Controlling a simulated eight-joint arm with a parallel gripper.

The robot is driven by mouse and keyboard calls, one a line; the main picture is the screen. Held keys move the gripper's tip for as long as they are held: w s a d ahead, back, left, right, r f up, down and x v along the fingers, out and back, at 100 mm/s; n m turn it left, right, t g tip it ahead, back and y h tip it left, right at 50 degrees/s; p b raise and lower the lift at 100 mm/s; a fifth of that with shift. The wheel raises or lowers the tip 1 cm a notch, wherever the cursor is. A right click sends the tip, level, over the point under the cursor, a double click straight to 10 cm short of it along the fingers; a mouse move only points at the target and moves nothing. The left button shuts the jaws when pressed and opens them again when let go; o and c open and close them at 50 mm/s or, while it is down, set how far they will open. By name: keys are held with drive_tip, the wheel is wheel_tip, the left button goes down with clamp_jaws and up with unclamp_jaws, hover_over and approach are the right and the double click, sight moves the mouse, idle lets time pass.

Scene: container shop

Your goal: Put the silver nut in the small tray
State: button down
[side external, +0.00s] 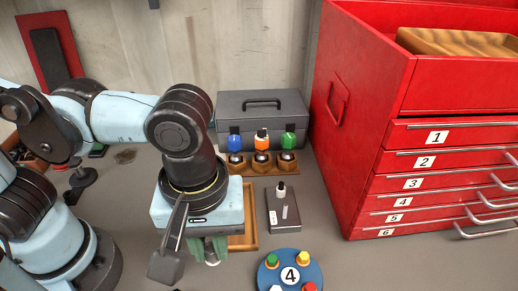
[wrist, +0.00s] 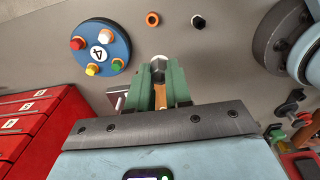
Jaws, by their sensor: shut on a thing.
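My gripper (side external: 207,252) points down beside a small wooden tray (side external: 252,215), which is partly hidden behind my wrist in the side view. In the wrist view my gripper (wrist: 160,82) has its green fingers shut on the silver nut (wrist: 158,65), at the fingertips. The nut also shows at the lower end of the fingers in the side view (side external: 212,262). A strip of wood shows between the fingers in the wrist view. I cannot tell how high the nut is above the table.
A blue disc marked 4 (side external: 272,279) with coloured knobs lies in front. A grey switch box (side external: 285,210) stands right of the tray. A red drawer cabinet (side external: 365,120) blocks the right. Orange (wrist: 152,19) and black (wrist: 198,21) nuts lie loose.

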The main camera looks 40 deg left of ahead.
drive_tip(key=w+a+f, duration=0.1)
drive_tip(key=w+f, duration=0.1)
drive_tip(key=w, duration=0.1)
drive_tip(key=w+a+f, duration=0.2)
drive_tip(key=w, duration=0.1)
drive_tip(key=w+a+f, duration=0.2)
drive_tip(key=w+f, duration=0.1)
drive_tip(key=shift+w+a+f, duration=0.1)
drive_tip(key=shift+w+a, duration=0.15)
drive_tip(key=shift+f, duration=2)
drive_tip(key=shift+f, duration=0.1)
drive_tip(key=c, duration=1)
unclamp_jaws()
drive_tip(key=shift+c, duration=0.2)
